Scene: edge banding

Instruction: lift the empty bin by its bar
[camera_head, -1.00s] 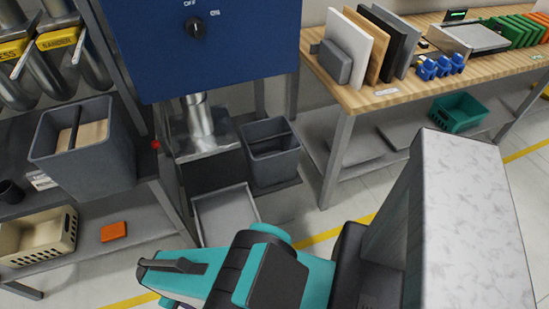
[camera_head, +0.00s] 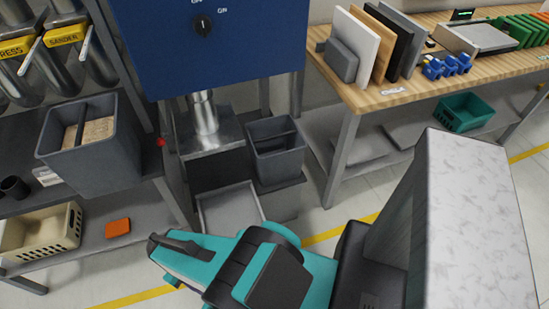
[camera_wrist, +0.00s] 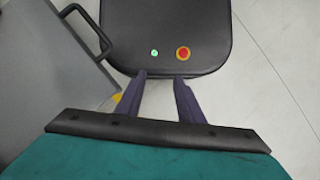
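A second dark grey bin (camera_head: 95,167) with a bar stands on the left bench and holds brown material. My gripper (camera_wrist: 160,77) shows in the wrist view with its two dark fingers apart and nothing between them. In the head view my teal arm is low in the picture, in front of and apart from the bins; the fingertips are not clear there.
The blue machine (camera_head: 215,50) has a metal spout above a grey tray (camera_head: 230,207). A wooden-topped bench (camera_head: 400,92) with panels stands at right, a teal crate (camera_head: 463,115) beneath it. A beige basket (camera_head: 40,238) and orange block (camera_head: 118,227) lie on the left lower shelf.

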